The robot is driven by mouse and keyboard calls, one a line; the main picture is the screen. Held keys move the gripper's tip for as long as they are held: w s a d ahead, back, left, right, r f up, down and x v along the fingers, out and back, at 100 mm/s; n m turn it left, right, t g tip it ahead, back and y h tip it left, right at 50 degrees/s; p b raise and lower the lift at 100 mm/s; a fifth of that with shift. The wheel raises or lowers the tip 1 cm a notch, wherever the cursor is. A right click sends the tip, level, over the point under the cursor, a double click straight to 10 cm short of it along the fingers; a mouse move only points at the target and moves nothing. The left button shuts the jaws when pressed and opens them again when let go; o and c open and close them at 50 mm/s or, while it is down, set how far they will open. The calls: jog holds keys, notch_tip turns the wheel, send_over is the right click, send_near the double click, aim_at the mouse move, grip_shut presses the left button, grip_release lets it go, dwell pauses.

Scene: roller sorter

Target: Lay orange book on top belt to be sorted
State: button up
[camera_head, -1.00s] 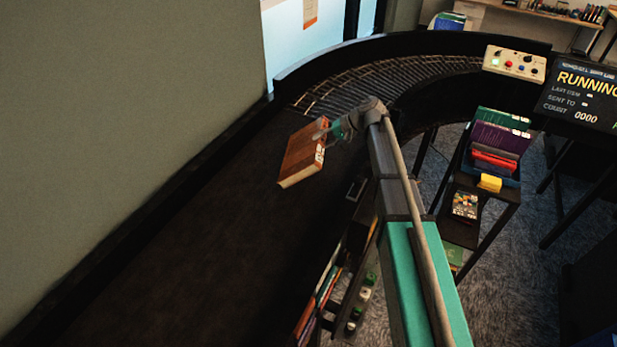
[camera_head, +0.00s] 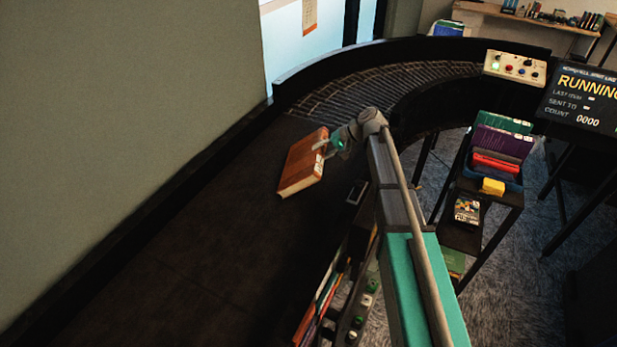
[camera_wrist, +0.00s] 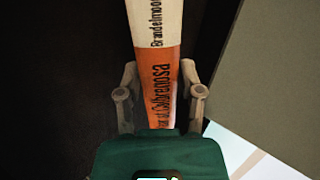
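The orange book (camera_head: 300,165) is over the dark top belt (camera_head: 190,240), near where the flat belt meets the curved rollers. It looks tilted, with its page edge facing the head camera; I cannot tell whether it touches the belt. My gripper (camera_head: 323,146) is at its right end, shut on it. In the wrist view my gripper's fingers (camera_wrist: 160,75) stand on either side of the book's white and orange spine (camera_wrist: 157,55), with lettering on it. The contact under the fingers is partly hidden.
A wall and dark side rail (camera_head: 150,215) run along the belt's left. Curved rollers (camera_head: 375,90) lead right. A control box (camera_head: 515,67) and a screen reading RUNNING (camera_head: 585,95) are at right. A stand holds books in a bin (camera_head: 513,178). The near belt is bare.

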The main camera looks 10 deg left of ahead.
jog(key=shift+o, duration=0.9)
jog(key=shift+r, duration=0.1)
jog(key=shift+p+v, duration=1.4)
jog(key=shift+v, duration=0.6)
jog(key=shift+p+v, duration=1.15)
jog(key=shift+v, duration=0.85)
notch_tip(320, 180, up, 8)
jog(key=d+p, duration=0.2)
jog(key=p, duration=0.6)
jog(key=shift+d, duration=0.15)
